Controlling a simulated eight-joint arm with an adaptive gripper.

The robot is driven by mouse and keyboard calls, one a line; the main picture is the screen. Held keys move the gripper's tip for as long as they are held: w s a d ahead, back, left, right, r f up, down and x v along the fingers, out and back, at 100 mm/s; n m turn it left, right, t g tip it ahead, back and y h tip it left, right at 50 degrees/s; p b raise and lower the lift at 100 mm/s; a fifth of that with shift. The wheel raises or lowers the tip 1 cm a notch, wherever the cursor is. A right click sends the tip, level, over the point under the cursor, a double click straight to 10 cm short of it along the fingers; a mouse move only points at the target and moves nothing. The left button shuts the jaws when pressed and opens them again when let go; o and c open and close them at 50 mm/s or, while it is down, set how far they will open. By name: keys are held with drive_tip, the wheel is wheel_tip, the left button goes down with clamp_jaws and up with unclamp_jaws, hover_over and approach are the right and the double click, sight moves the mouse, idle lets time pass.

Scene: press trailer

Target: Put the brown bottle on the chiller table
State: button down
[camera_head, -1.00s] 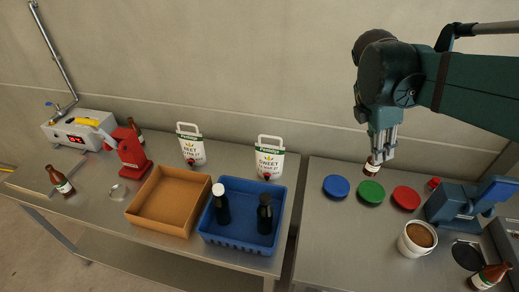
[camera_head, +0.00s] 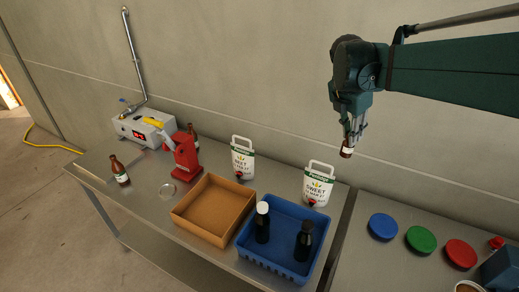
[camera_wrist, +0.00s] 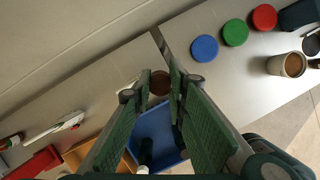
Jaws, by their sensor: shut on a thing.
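A brown bottle with a white label (camera_head: 346,152) is held in my gripper (camera_head: 353,132), in the air near the wall. In the head view it shows near the gap between the two tables. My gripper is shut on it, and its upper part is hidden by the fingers. In the wrist view the brown bottle (camera_wrist: 160,82) shows between the fingers. The steel table at left (camera_head: 148,203) carries a grey box with a red display (camera_head: 147,129), which looks like the chiller. Two other brown bottles stand there, one near the front (camera_head: 120,171) and one behind the red device (camera_head: 193,137).
A red device (camera_head: 184,152), a cardboard tray (camera_head: 213,205), two white pouches and a blue crate (camera_head: 272,272) with two dark bottles occupy the left table. Blue, green and red lids lie on the right table (camera_head: 365,265). The left table's front left is fairly clear.

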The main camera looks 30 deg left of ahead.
drive_tip(key=w+a+f+n+t+y, duration=0.1)
drive_tip(key=w+a+f+n, duration=0.15)
drive_tip(key=a, duration=1.15)
drive_tip(key=w+a+f+n+y, duration=0.15)
drive_tip(key=a+n, duration=0.25)
drive_tip(key=a, duration=1.1)
wheel_tip(320, 180, down, 18)
drive_tip(key=shift+w+d+r, duration=0.15)
drive_tip(key=shift+w+r, duration=0.1)
drive_tip(key=shift+w, duration=0.2)
wheel_tip(320, 180, down, 6)
drive_tip(key=shift+p, duration=0.3)
drive_tip(key=shift+f, duration=0.15)
drive_tip(key=shift+f, duration=1.85)
drive_tip(key=shift+f, duration=0.1)
